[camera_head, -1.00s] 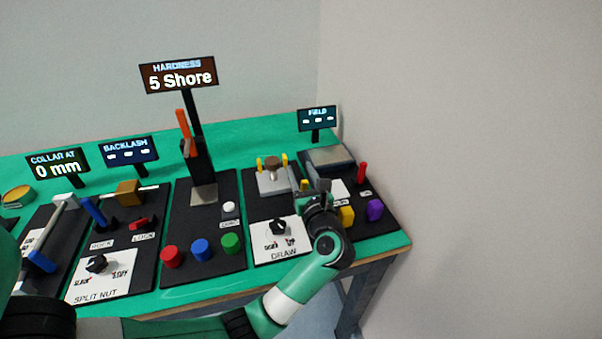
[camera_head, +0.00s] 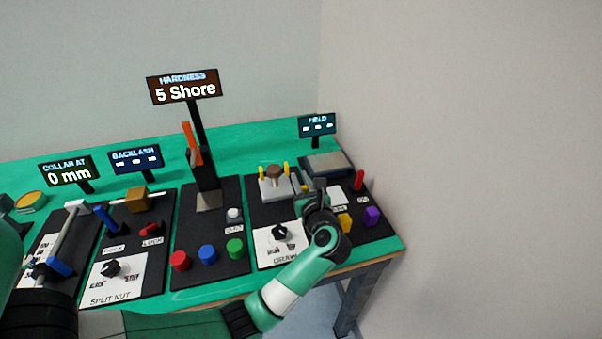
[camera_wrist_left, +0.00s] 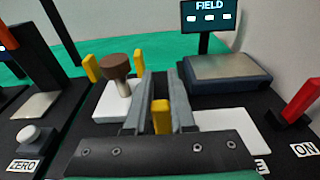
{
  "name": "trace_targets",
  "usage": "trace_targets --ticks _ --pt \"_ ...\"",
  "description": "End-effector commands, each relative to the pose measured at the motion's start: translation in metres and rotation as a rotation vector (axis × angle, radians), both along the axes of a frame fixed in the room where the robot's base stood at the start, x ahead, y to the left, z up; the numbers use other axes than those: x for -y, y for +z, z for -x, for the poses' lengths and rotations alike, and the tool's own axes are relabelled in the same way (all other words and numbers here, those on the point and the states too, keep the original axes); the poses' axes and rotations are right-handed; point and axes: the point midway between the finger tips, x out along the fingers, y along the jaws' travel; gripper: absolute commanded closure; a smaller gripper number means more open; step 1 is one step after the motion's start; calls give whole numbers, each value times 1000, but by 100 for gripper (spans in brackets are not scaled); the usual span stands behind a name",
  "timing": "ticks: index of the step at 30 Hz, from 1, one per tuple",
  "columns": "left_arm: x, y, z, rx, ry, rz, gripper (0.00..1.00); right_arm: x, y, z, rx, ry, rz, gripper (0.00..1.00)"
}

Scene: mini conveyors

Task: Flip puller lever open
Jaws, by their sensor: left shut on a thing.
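The puller unit (camera_head: 278,186) is a pale block with two upright yellow prongs and a brown-capped post (camera_head: 274,172). The post also shows in the left wrist view (camera_wrist_left: 118,70), left of my fingers. My left gripper (camera_head: 313,187) is at the right side of this unit. In the left wrist view my gripper (camera_wrist_left: 161,98) has its two grey fingers close around a yellow upright piece (camera_wrist_left: 160,117), which looks like the lever's handle. Its base is hidden by my gripper. My right gripper is not in view.
The DRAW knob (camera_head: 279,231) is in front. A tall stand with an orange lever (camera_head: 191,143) is to the left.

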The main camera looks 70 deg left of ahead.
Motion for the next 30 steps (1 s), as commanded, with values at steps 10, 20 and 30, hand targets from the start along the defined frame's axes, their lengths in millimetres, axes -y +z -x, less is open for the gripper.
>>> trace_targets --ticks 10,20,30 --pt "0 -1 0 1 0 -2 51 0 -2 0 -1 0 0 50" --pt "2 0 0 1 -1 -2 48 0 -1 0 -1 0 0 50" --pt "64 13 7 0 -6 -3 48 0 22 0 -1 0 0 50"
